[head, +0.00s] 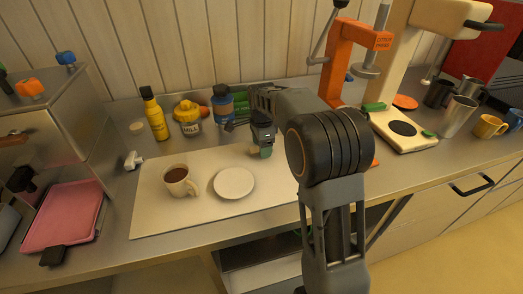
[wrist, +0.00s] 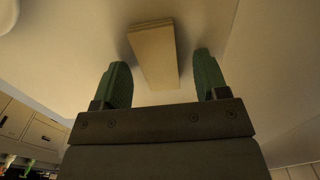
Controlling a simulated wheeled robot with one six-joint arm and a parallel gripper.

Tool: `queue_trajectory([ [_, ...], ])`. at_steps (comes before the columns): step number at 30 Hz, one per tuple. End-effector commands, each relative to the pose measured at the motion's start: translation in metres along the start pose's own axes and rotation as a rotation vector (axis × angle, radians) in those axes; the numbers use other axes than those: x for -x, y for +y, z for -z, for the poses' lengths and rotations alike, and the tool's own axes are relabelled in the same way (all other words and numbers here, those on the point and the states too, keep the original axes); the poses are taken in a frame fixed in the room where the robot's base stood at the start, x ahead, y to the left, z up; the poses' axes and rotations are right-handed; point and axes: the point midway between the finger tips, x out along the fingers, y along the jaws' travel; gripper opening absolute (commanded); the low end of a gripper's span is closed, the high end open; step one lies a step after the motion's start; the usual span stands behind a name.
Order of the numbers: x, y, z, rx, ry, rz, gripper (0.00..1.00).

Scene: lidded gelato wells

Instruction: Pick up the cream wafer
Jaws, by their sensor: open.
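The cream wafer (wrist: 154,58) is a flat, pale oblong block in the wrist view, lying on a light board. Its near end reaches between the fingers of my gripper (wrist: 160,75); gaps show on both sides and neither finger touches it. My gripper is open, with nothing held. In the head view my gripper (head: 264,151) points down over the pale board (head: 212,216), behind and right of the white saucer. The wafer is mostly hidden there by my gripper.
A white saucer (head: 234,184) and a cup of dark drink (head: 179,181) stand on the board to the left. An orange citrus press (head: 347,62) stands at the right.

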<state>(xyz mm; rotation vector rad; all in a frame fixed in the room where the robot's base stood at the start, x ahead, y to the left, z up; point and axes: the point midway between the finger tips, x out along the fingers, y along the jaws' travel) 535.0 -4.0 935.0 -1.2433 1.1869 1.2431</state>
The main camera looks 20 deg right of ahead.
Motion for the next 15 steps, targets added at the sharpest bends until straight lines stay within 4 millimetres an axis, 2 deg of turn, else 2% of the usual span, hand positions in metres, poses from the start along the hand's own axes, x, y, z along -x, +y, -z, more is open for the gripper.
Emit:
queue_trajectory([
  [7,-0.0015,0.0001,-0.0001,0.0,0.0,0.0,0.67],
  [15,-0.0013,0.0001,-0.0002,0.0,0.0,0.0,0.42],
])
